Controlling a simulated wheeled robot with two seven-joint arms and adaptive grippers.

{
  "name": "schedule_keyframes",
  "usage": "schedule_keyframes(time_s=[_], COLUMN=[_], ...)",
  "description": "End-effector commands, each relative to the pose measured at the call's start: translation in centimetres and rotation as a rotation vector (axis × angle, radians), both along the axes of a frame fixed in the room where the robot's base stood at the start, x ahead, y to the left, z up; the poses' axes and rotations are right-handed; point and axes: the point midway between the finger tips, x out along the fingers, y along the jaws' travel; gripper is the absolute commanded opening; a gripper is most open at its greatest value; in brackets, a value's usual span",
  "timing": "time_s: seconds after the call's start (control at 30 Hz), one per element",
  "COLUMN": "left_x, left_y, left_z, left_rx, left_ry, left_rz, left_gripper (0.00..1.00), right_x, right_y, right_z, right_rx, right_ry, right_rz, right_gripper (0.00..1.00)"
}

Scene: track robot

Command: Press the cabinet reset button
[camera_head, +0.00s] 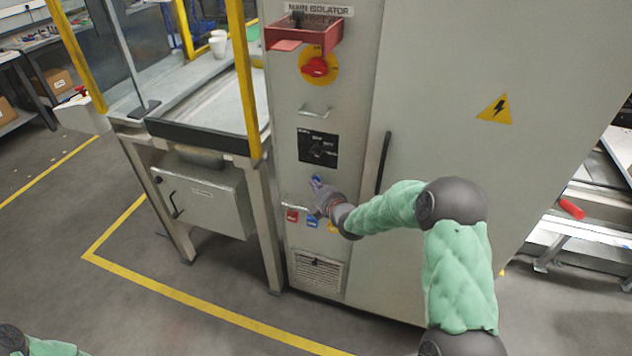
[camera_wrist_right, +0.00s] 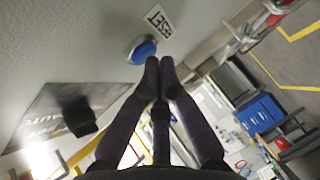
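The cabinet (camera_head: 440,75) is tall and grey. Its blue reset button (camera_head: 316,178) sits on the narrow left panel, below a black selector switch (camera_head: 318,148). In the right wrist view, the round blue button (camera_wrist_right: 143,49) is beside a white RESET label (camera_wrist_right: 158,21). My right gripper (camera_head: 315,186) is at the panel, just below the button. In the wrist view its two fingertips (camera_wrist_right: 160,66) are together and empty, close to the button's edge. I cannot tell whether they touch it. My left gripper is out of view; only part of my left arm shows at bottom left.
A red isolator bracket (camera_head: 303,34) and a red rotary switch (camera_head: 318,67) are higher on the panel. A vertical black door handle (camera_head: 383,163) is right of the gripper. A bench with yellow posts (camera_head: 242,80) stands left. The floor in front is clear.

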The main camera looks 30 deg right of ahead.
Motion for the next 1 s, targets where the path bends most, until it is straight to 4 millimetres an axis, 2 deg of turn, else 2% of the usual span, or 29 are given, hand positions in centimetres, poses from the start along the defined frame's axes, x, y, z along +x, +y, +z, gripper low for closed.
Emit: schedule_keyframes(time_s=[0.57,1.0], left_x=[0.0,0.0], left_y=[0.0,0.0], left_z=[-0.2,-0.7], left_rx=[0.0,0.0], left_ry=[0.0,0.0], left_rz=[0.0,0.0], left_gripper=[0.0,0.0], right_x=[0.1,-0.9], right_y=[-0.2,1.0], right_z=[0.1,0.1], right_rx=[0.0,0.0], right_ry=[-0.002,-0.002], right_rz=[-0.001,-0.001], right_gripper=[0.0,0.0])
